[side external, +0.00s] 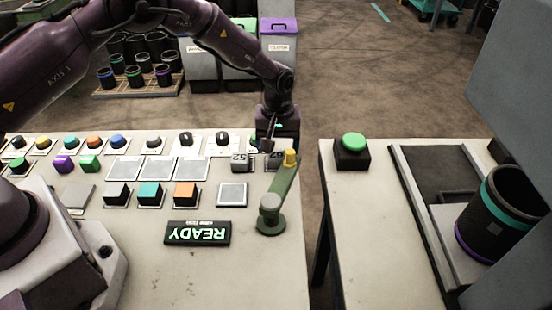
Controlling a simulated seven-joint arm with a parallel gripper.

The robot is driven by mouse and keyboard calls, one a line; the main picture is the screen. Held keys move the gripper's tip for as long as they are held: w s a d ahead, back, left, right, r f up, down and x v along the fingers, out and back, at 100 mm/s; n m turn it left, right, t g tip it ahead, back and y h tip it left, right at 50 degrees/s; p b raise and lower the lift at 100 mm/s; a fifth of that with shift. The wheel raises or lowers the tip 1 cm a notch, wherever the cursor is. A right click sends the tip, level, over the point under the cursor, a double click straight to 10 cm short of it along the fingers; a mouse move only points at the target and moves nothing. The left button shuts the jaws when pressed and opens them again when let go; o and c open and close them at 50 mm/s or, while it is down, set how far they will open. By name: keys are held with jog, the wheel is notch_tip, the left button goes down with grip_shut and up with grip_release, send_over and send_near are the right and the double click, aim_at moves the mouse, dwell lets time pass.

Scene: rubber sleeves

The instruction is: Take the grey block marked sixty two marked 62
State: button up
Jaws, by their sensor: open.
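Two small grey blocks stand side by side near the far right corner of the near table. The left grey block (242,163) has dark digits on its front face, too small to read surely. The right grey block (272,161) also carries dark digits, partly hidden by the green lever arm, and I cannot tell which block reads 62. My gripper (268,146) points down just above and behind the right block, open. Whether its fingers touch a block cannot be told.
A green lever (278,195) with a yellow knob stands close in front of the right block. Black, teal and orange blocks (185,194) and rows of knobs lie to the left. A READY sign (198,233) is in front. A gap separates the right table (352,230).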

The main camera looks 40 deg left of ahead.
aim_at(276, 155)
notch_tip(276, 155, down, 4)
jog(key=shift+s+a+r, duration=0.1)
jog(key=shift+s, duration=0.05)
jog(key=c, duration=1)
jog(key=shift+c, duration=0.2)
